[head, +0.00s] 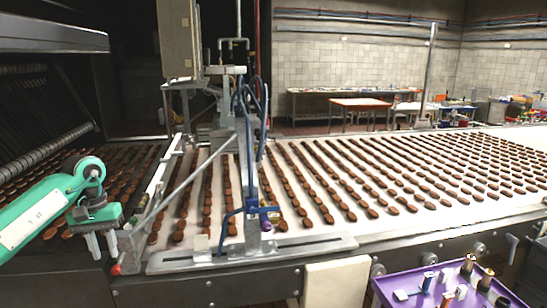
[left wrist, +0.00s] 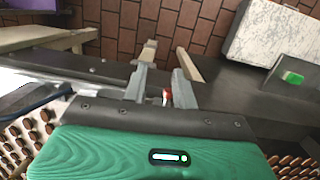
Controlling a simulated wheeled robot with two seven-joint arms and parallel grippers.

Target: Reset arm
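My left arm comes in from the left in the head view. Its green gripper (head: 102,248) points downward over the front left edge of the conveyor machine. Its two grey fingers stand apart with nothing between them. In the left wrist view my left gripper (left wrist: 166,70) also shows parted fingers, with a small red and white part visible between and beyond them. My right gripper is in neither view.
Rows of brown cookies lie on the white conveyor belt (head: 420,217). A blue lever (head: 250,190) and metal bars stand right of my gripper. A purple cart (head: 395,288) with small items stands front right. A work table (head: 360,103) is at the back.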

